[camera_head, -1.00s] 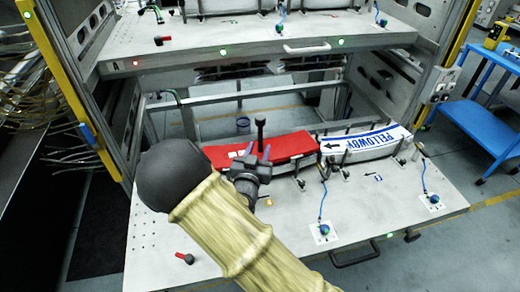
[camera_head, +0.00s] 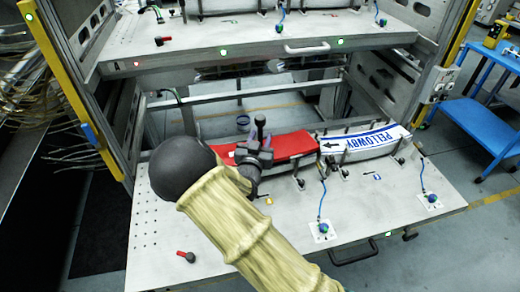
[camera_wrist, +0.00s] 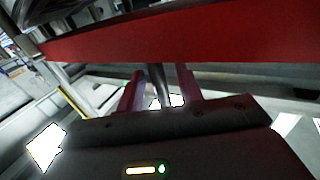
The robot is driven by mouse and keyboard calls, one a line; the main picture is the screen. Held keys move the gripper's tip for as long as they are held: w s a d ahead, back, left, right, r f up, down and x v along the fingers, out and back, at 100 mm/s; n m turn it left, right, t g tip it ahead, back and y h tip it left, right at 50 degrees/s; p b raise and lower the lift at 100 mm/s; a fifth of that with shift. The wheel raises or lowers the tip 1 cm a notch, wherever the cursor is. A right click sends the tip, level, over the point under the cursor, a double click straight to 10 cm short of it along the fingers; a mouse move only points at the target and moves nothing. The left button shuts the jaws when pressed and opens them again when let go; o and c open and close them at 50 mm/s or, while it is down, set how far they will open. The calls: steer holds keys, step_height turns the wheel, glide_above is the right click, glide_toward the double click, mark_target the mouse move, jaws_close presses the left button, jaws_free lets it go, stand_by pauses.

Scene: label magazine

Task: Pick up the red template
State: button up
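The red template (camera_head: 295,145) is a long, slightly curved piece lying along the back of the lower shelf, beside a white part lettered PELLOWBY (camera_head: 368,142). My gripper (camera_head: 259,148) is at the template's front edge, hiding part of its middle and left. A dark upright post with a black top (camera_head: 261,121) rises at the gripper. In the wrist view the template's red side (camera_wrist: 230,36) crosses the top, and my gripper (camera_wrist: 160,88) has its two fingers apart on either side of a dark post, with gaps showing. Whether the post belongs to the template is unclear.
The lower shelf (camera_head: 160,225) is mostly clear at front left, apart from a small red-handled lever (camera_head: 186,256). Blue knobs with cables (camera_head: 323,229) and small clamps stand at front right. The upper shelf (camera_head: 215,48) overhangs the back.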

jaws_close()
steer(key=shift+r, duration=0.1)
stand_by(1.3)
